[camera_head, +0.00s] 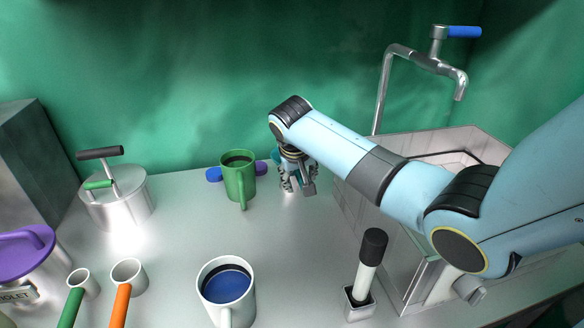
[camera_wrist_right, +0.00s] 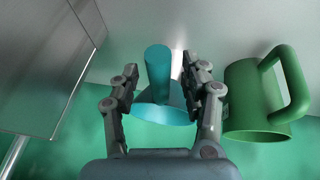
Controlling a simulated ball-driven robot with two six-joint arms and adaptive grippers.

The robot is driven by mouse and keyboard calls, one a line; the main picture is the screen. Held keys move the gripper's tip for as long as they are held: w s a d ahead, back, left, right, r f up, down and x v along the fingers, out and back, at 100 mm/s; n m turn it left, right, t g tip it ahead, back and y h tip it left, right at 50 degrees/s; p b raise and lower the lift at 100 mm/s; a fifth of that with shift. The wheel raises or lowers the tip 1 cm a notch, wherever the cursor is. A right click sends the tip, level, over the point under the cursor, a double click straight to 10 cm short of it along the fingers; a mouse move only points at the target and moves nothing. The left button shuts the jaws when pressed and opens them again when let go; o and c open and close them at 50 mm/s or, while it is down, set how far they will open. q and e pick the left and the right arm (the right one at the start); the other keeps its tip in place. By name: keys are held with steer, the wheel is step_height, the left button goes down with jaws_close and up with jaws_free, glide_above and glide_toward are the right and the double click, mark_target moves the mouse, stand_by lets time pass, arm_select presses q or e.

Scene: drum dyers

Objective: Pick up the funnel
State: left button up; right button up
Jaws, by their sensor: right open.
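A light-blue funnel (camera_wrist_right: 158,68) shows in the right wrist view, its tube and wide cone between the fingers of my right gripper (camera_wrist_right: 160,80). The fingers are spread on either side of it, and I cannot tell whether either touches it. In the head view my right gripper (camera_head: 298,190) points down beside the green mug, and the funnel is mostly or wholly hidden there. My left gripper is not in view.
A green mug (camera_head: 238,180) stands close left of my right gripper; it also shows in the wrist view (camera_wrist_right: 252,100). A sink (camera_head: 455,140) with a tap lies right. A white mug (camera_head: 227,285) and a brush holder (camera_head: 358,305) stand in front. The counter's middle is clear.

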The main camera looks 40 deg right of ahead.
jaws_close()
steer(key=shift+r, duration=0.1)
stand_by(0.5)
steer(key=shift+r, duration=0.2)
step_height(320, 180, up, 4)
steer(key=shift+f+b, duration=0.15)
steer(key=shift+b, duration=0.2)
steer(key=s+a+r+p, duration=0.5)
steer(key=s+r+p, duration=0.1)
steer(key=s+r, duration=0.4)
steer(key=shift+s+r, duration=0.3)
steer(key=shift+r, duration=0.55)
